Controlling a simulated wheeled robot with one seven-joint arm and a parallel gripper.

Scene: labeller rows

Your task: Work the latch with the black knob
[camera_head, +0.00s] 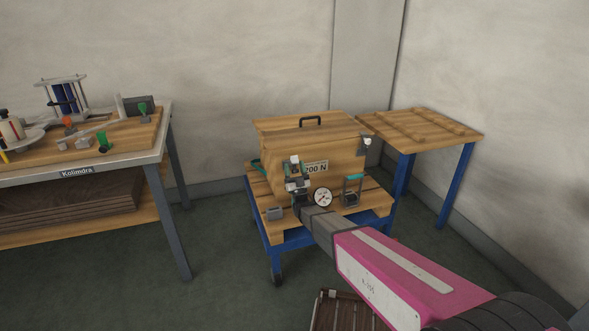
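A wooden chest (335,158) with a lid and a dark top handle (311,121) stands on a low cart. Its front carries a label reading about "200 N" (317,168). A latch-like fitting (293,168), with pale, dark and green parts, sits at the left of the front. My gripper (297,187) is right at this fitting's lower part; I cannot tell whether they touch. The fingers are too small and overlapped to judge. Another fitting with a teal bar (354,177) is at the front right. I cannot make out a black knob for certain; my gripper may cover it.
A round dial gauge (323,197) is close right of my gripper. A small grey block (273,213) sits at the cart's front left. A bench (165,135) with tools stands left, an empty-looking wooden table (425,130) right. A slatted crate (345,312) is below my arm.

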